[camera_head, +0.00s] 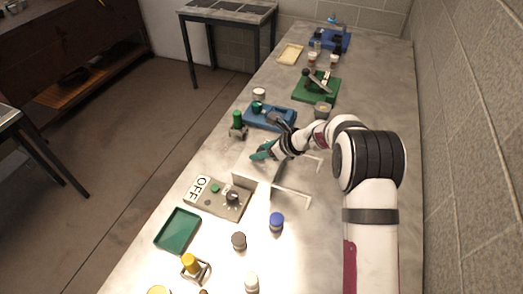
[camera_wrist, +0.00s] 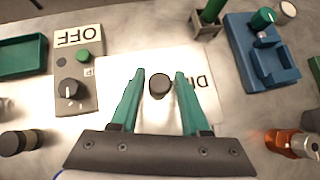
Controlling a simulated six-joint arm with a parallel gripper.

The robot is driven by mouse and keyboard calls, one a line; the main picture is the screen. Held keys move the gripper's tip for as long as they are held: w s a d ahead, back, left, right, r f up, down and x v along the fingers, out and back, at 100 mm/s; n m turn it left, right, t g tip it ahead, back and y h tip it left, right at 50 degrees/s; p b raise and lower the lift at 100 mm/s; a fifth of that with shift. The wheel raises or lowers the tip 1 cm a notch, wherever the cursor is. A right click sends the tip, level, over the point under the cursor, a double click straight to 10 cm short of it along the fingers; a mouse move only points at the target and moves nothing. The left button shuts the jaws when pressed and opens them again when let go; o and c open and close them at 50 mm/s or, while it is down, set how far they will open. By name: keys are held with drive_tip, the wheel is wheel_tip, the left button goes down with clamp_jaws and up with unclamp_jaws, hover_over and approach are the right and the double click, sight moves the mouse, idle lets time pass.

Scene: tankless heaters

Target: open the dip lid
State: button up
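The dip lid (camera_wrist: 115,75) is a flat white plate in the wrist view, with a black label beginning "DI" partly hidden by the right finger. A dark round knob (camera_wrist: 160,86) stands on it. My gripper (camera_wrist: 160,74) has green fingers set apart, one on each side of the knob in the picture, with visible gaps. I cannot tell how far the fingertips are above the plate. In the head view my gripper (camera_head: 259,153) is low over the middle of the bench, and the knob is hidden there.
A control box (camera_head: 217,198) marked OFF, with a green button and black dial, stands to the left of the lid in the wrist view. A blue fixture (camera_head: 270,117) and green-topped holder (camera_head: 238,121) are beyond. A green tray (camera_head: 178,231) and blue-capped jar (camera_head: 277,222) are nearer.

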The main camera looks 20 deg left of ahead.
clamp_jaws()
idle(1.1)
